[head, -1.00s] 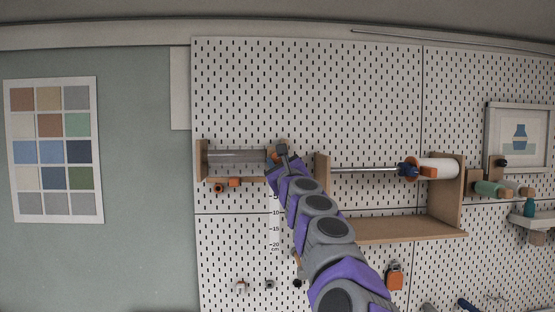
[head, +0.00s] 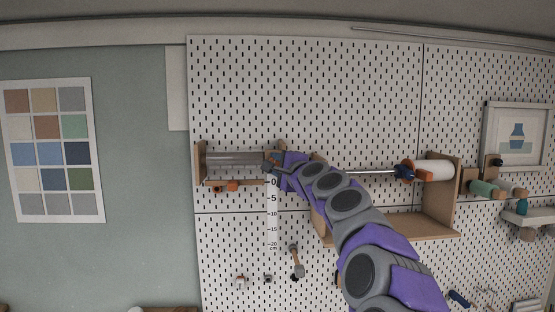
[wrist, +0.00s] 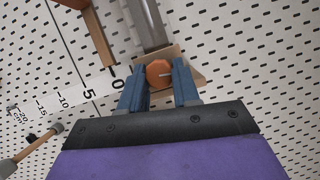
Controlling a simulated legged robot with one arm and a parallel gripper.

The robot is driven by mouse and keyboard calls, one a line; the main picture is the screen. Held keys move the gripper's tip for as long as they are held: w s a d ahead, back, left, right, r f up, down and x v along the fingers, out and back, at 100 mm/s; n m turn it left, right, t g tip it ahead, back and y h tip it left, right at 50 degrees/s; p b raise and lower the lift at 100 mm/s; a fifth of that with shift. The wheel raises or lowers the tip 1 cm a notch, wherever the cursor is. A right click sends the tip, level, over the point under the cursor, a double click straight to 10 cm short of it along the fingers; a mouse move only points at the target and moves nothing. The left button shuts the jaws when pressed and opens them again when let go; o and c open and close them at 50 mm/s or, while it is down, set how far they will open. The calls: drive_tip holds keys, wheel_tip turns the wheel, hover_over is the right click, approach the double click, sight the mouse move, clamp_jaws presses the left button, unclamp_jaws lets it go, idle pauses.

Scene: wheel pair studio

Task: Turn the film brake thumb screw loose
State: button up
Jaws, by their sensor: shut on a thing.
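The orange round thumb screw (wrist: 159,74) shows in the wrist view between the two blue fingers, at the wooden bracket (wrist: 178,56) where a grey film roll (wrist: 150,22) ends. My gripper (wrist: 158,88) is shut on this screw, one finger on each side. In the head view my gripper (head: 272,167) is at the right end of the clear grey film roll (head: 235,158), and the screw is hidden behind it.
Orange knobs (head: 233,186) sit under the film roll. A scale strip (head: 272,210) hangs below my gripper. To the right, a wooden shelf (head: 400,227) and a rod with a white roll (head: 433,169) stand out from the pegboard (head: 300,90).

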drive_tip(key=shift+a+f+n+g+p, duration=0.15)
drive_tip(key=shift+n+g+p, duration=0.3)
drive_tip(key=shift+n, duration=0.45)
drive_tip(key=shift+f, duration=0.15)
drive_tip(key=o, duration=0.6)
drive_tip(key=shift+o, duration=1.4)
drive_tip(key=shift+s, duration=0.1)
drive_tip(key=shift+o, duration=0.9)
drive_tip(key=shift+a, duration=0.1)
drive_tip(key=shift+r, duration=0.2)
drive_tip(key=b+v, duration=0.3)
drive_tip(key=v, duration=1.4)
drive_tip(key=shift+f, duration=0.25)
